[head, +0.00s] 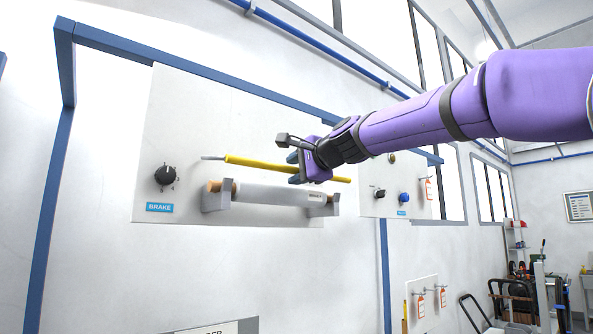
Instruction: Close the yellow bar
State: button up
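The yellow bar (265,163) is a thin rod with a grey end at the left. It runs nearly level, sloping slightly down to the right, in front of a white panel and above a grey cylinder in the head view. My gripper (294,168) is at the bar's middle, with its fingers pointing left. The fingers overlap the bar in the picture. I cannot tell whether they touch it or whether they are open. The gripper hides part of the bar, and a short yellow stretch shows to its right.
The grey cylinder (275,194) sits in two grey brackets under the bar. A black knob (165,175) and a blue BRAKE label (160,207) are at the panel's left. A blue frame (52,200) surrounds the panel (185,110). A second panel with a blue knob (403,198) is to the right.

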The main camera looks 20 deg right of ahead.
jog(key=v, duration=1)
jog(key=shift+s, duration=0.4)
jog(key=shift+d, duration=0.15)
jog(key=s+f+n+g+h, duration=0.1)
jog(key=s+f+n+g, duration=0.2)
jog(key=s+f, duration=0.4)
jog(key=s+d+f+n+g+h, duration=0.1)
jog(key=s+f+n+g, duration=0.3)
jog(key=f, duration=1.5)
jog(key=s+f+n+g+h, duration=0.3)
jog(key=s+f+n, duration=0.4)
jog(key=s+f, duration=0.5)
jog(key=shift+d+f, duration=0.3)
jog(key=shift+f, duration=0.25)
jog(key=shift+s, duration=0.1)
